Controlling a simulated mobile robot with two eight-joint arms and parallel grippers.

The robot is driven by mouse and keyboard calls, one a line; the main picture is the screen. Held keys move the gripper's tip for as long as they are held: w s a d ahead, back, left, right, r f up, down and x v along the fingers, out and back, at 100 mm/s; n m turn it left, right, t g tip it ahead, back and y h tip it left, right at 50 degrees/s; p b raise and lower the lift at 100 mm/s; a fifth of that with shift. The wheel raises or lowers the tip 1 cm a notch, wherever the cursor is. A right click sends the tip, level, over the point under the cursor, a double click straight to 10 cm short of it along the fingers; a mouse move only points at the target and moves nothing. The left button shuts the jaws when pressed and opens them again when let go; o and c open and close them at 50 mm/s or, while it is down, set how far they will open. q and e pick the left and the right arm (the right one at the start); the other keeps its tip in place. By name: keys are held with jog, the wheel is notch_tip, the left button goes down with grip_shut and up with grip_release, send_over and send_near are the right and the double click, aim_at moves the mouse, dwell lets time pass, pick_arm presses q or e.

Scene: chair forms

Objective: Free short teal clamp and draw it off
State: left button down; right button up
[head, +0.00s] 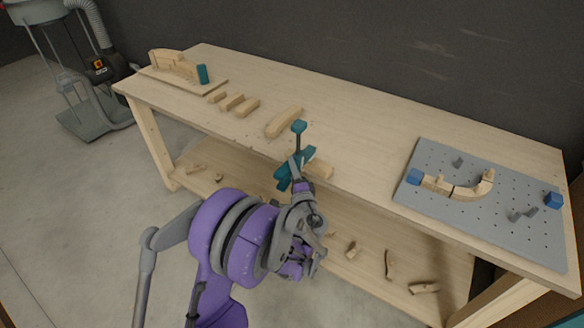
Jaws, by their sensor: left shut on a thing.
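The teal clamp (284,182) shows in the middle of the head view, at the front edge of the workbench, with its screw and round knob (299,126) pointing up. My left gripper (300,186) is shut on it, and the fingers hide part of its body. A pale wooden piece (319,169) lies on the bench just behind the clamp; I cannot tell whether they touch. My right gripper is not in view.
The workbench (350,130) holds a curved wooden piece (284,122), several small blocks (232,102), and a board with a wooden form and teal cylinder (202,74) at left. A grey perforated board (455,235) with blue blocks (553,199) lies right. Offcuts lie on the lower shelf.

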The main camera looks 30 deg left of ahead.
pick_arm(q)
jog(key=shift+r, duration=0.2)
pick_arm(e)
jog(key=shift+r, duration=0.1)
pick_arm(q)
jog(key=shift+r+p, duration=0.8)
jog(key=shift+r, duration=1)
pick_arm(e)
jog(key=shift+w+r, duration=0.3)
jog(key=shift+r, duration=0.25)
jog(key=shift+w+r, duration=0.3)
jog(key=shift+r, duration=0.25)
pick_arm(q)
jog(key=shift+f, duration=0.15)
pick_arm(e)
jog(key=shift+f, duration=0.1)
pick_arm(q)
jog(key=shift+f, duration=0.3)
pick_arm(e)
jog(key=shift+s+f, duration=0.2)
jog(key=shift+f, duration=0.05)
pick_arm(q)
jog(key=shift+s, duration=0.15)
